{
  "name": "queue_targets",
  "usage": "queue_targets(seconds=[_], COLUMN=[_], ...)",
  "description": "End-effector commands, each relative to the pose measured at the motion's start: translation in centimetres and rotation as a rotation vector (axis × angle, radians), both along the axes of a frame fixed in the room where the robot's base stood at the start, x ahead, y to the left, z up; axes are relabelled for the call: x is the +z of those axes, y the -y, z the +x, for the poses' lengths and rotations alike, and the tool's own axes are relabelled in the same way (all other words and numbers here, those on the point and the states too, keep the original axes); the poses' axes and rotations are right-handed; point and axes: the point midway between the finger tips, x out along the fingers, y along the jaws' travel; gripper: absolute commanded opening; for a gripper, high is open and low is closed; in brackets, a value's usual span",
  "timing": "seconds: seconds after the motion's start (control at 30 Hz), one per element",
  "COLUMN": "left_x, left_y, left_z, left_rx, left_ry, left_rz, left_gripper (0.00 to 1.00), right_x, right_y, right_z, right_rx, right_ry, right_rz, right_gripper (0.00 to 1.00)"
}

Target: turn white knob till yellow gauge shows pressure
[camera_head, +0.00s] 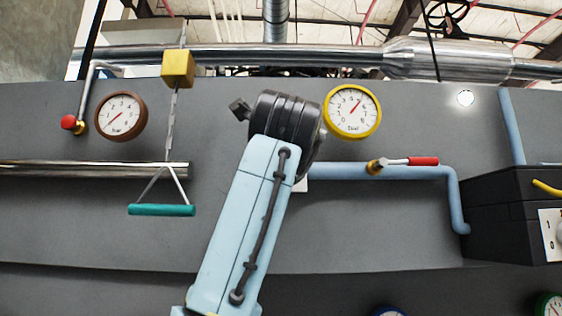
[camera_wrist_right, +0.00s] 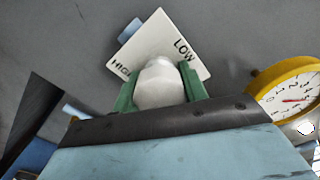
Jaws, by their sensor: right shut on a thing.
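The white knob (camera_wrist_right: 159,82) sits in front of a white square plate (camera_wrist_right: 170,35) lettered LOW and HIGH in the right wrist view. The green fingers of my right gripper (camera_wrist_right: 160,92) are shut on the knob, one on each side. In the head view my right arm hides the knob; only a sliver of its plate (camera_head: 301,185) shows. The yellow gauge (camera_head: 352,111) is on the grey wall, right of my wrist, its needle pointing up and right. It also shows in the right wrist view (camera_wrist_right: 262,88). My left gripper is not in view.
A brown gauge (camera_head: 121,116), a red-ended valve (camera_head: 69,122) and a teal hanging handle (camera_head: 161,210) are at left. A blue pipe (camera_head: 405,173) with a red-handled valve (camera_head: 423,161) runs right, towards a black box (camera_head: 500,215).

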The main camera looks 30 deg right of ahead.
Motion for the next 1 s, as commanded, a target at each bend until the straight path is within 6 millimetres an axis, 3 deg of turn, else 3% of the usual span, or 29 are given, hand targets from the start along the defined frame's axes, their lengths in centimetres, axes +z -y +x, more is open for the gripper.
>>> queue_targets(seconds=[0.67,0.7,0.87,1.0], left_x=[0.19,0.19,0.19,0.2], left_y=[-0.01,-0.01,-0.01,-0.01], left_z=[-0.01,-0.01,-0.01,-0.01], left_rx=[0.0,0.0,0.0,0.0], left_ry=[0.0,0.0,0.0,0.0], left_rz=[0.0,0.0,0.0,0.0], left_gripper=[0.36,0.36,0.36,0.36], right_x=[-0.25,-0.25,-0.2,-0.14], right_y=[0.01,0.01,-0.01,-0.02], right_z=[0.07,0.07,0.05,0.05], right_rx=[0.0,0.0,0.0,0.001], right_ry=[0.031,0.031,0.032,0.032], right_rz=[0.061,0.061,0.06,0.059], right_gripper=[0.2,0.44,0.65,0.65])
